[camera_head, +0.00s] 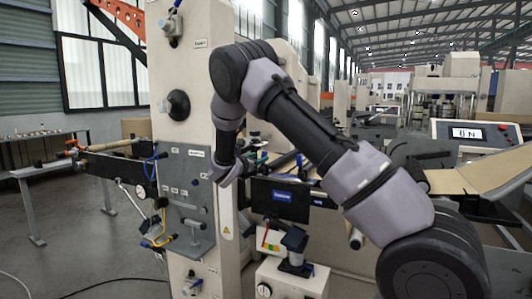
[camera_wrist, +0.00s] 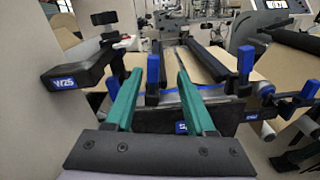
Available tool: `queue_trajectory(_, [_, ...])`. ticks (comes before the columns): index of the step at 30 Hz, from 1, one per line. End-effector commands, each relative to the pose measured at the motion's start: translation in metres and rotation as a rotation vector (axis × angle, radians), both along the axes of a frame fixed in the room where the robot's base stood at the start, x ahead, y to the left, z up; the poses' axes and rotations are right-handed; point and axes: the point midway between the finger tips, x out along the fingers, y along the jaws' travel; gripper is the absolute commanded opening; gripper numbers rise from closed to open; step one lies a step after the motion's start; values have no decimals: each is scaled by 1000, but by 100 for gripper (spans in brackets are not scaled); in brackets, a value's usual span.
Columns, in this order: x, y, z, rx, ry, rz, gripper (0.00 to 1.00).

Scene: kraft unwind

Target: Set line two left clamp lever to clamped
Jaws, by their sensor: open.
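In the wrist view, my gripper (camera_wrist: 160,76) has two green fingers, spread apart with nothing between them. A blue upright lever (camera_wrist: 152,68) on a black base stands just beyond the left finger. A second blue upright lever (camera_wrist: 245,62) stands to the right, past the right finger. Both are beside a metal and black frame over brown web; no label shows which is line two left, and clamped or released cannot be told.
A black block marked with white letters (camera_wrist: 76,74) juts from the pale column at left in the wrist view. More blue handles (camera_wrist: 308,90) are at right. In the head view, a grey panel (camera_head: 188,190) with gauges and a black bar with a blue label (camera_head: 283,196) stand near my arm.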

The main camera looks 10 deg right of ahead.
Motion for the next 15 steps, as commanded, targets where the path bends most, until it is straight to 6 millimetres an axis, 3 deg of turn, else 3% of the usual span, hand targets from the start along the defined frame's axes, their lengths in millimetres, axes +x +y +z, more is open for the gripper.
queue_trajectory(5, [11, 3, -3, -34, 2, 23, 55])
queue_trajectory(15, [60, -35, -3, -29, 1, 20, 55])
